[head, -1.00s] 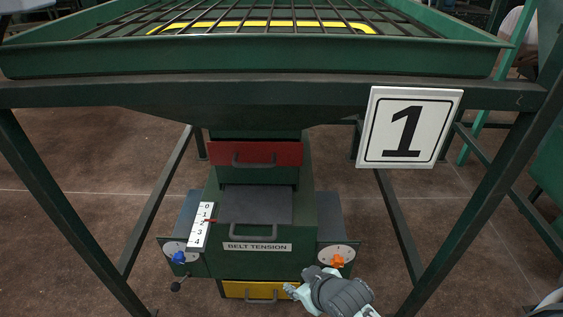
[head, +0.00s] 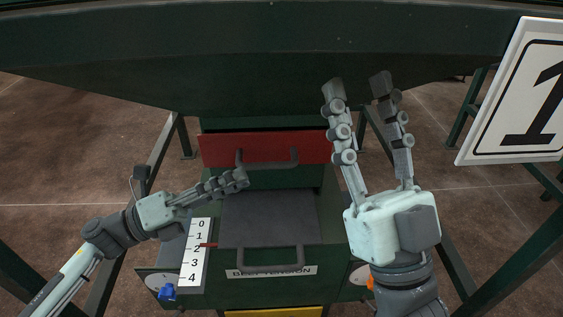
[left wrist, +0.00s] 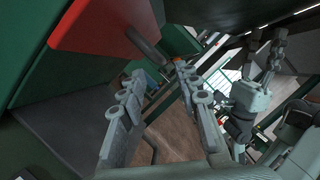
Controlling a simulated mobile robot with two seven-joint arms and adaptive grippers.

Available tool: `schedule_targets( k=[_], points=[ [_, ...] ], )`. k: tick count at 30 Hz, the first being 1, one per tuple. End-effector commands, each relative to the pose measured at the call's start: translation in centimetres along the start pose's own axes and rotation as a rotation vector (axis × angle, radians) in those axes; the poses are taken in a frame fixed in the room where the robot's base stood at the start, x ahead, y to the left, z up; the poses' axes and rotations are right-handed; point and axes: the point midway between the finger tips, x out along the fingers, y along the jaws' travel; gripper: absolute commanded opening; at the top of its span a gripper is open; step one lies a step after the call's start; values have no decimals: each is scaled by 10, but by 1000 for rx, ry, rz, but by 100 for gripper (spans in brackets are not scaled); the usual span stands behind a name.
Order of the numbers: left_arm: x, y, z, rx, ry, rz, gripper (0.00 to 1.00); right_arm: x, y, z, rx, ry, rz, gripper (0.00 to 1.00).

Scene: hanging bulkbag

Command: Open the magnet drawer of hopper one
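The hopper's red drawer front (head: 268,149) has a dark bar handle (head: 267,159). No magnet label is readable on it. My left gripper (head: 241,178) is at the left end of this handle, just below it. In the left wrist view its fingers (left wrist: 158,73) are parted, with the handle (left wrist: 146,47) near and between their tips and the red front (left wrist: 95,25) beyond. Contact cannot be told. My right gripper (head: 357,87) is open and empty, pointing up in front of the hopper, right of the red drawer. It also shows in the left wrist view (left wrist: 264,42).
Below the red drawer are a grey plate (head: 268,215), a lower handle (head: 270,258) by the partly covered BELT TENSION label, and a yellow front (head: 272,313). A 0-4 scale (head: 194,252) stands left. The number 1 sign (head: 515,100) hangs right. Green frame legs stand around.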

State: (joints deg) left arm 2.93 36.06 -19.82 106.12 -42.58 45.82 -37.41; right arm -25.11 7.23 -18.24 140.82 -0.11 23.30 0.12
Motion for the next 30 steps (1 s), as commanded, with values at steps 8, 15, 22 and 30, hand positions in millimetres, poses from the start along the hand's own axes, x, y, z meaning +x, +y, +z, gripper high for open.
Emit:
schedule_targets(
  k=[8, 15, 22, 30],
  points=[
    [42, -2, 1, 0, 0, -5, 32, 1, 0, 3, 2, -23, 0, 40],
    [70, -1, 1, -2, -2, -2, 32, 1, -1, 7, 3, -46, 0, 40],
    [76, -1, 1, -3, -3, -1, 32, 1, -1, 7, 3, -50, 0, 40],
    [75, -1, 1, -3, -3, -1, 14, 1, -1, 8, 2, -50, 0, 40]
  ],
)
